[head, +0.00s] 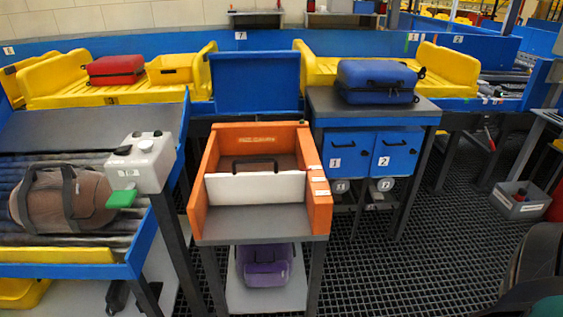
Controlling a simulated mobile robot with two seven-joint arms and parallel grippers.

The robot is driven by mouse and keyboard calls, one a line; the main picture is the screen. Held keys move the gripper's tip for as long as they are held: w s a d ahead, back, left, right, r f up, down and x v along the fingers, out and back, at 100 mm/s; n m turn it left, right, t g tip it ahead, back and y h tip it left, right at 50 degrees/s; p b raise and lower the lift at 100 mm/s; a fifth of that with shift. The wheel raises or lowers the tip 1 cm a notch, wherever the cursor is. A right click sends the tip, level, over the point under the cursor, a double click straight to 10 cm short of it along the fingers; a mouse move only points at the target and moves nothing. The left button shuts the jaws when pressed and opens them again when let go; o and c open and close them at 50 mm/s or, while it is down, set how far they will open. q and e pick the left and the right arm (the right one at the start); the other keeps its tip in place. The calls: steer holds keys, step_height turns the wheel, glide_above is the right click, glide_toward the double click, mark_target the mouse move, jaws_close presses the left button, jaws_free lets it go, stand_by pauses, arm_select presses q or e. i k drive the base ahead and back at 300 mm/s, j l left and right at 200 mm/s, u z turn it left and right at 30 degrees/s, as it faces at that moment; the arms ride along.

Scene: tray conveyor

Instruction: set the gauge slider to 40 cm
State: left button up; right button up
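The orange gauge (212,172) is an open-fronted box on a grey stand in the middle of the head view. A white upright panel (255,187), which looks like its slider, spans the box between the side walls. A black handle (255,161) shows just above the panel's top edge. Several small white labels (318,180) lie along the top of the right wall, near the panel's right end. Their figures are too small to read, so I cannot tell the slider's setting. Neither gripper can be seen.
A grey control box (140,162) with a green paddle and a conveyor with a brown bag (66,199) stand left. Blue lockers (369,153) with a blue suitcase (376,82) on top stand right. A purple bag (264,265) sits below the gauge. Grated floor (400,270) is open at right.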

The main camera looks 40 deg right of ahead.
mark_target(280, 186)
steer(key=z, duration=1)
